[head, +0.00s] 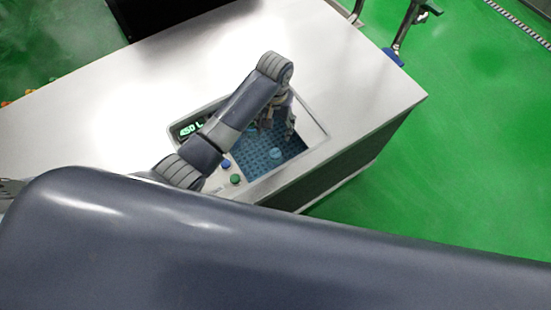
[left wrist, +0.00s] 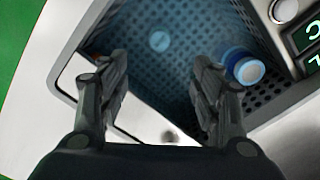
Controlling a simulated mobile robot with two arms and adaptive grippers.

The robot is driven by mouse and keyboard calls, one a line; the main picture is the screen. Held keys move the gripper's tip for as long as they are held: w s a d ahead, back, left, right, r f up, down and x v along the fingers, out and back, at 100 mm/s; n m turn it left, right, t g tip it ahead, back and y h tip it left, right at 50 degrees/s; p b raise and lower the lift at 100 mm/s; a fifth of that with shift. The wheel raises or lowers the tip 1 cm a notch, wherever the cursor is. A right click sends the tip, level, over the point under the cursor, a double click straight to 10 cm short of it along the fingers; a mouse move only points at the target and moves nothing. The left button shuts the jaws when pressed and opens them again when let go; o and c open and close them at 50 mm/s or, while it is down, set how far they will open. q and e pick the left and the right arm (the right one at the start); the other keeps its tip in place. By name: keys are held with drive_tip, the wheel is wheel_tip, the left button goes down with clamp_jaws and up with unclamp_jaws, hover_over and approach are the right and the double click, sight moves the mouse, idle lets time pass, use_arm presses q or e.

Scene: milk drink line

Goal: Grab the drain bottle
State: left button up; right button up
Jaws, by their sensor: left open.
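The drain bottle (left wrist: 247,69) shows in the left wrist view as a round blue shape with a pale top, at the right, inside the perforated basin. My left gripper (head: 279,119) is open over the basin; it also shows in the left wrist view (left wrist: 160,84), with nothing between its fingers. The bottle lies just outside the right-hand finger, partly behind it; I cannot tell whether they touch. In the head view I cannot make out the bottle, and my left arm covers part of the basin. My right gripper is not in view.
The basin (head: 262,160) has a dotted blue floor with a pale disc (head: 275,153). It is set in a metal counter (head: 365,90). A lit green display (head: 190,129) and a green button (head: 235,179) are beside it.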

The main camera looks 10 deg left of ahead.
use_arm(q)
wheel_tip(320, 180, down, 3)
drive_tip(key=b, duration=0.7)
hover_over(275, 152)
wheel_tip(275, 152, down, 5)
wheel_tip(275, 152, down, 4)
drive_tip(key=shift+s+f, duration=0.1)
drive_tip(key=shift+f, duration=0.55)
wheel_tip(275, 152, down, 5)
drive_tip(key=shift+d+r+b, duration=0.1)
drive_tip(key=shift+b, duration=0.5)
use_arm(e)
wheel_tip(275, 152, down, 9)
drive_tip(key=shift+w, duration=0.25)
use_arm(q)
drive_tip(key=shift+c, duration=0.6)
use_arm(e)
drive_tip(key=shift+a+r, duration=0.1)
use_arm(q)
drive_tip(key=c, duration=1.2)
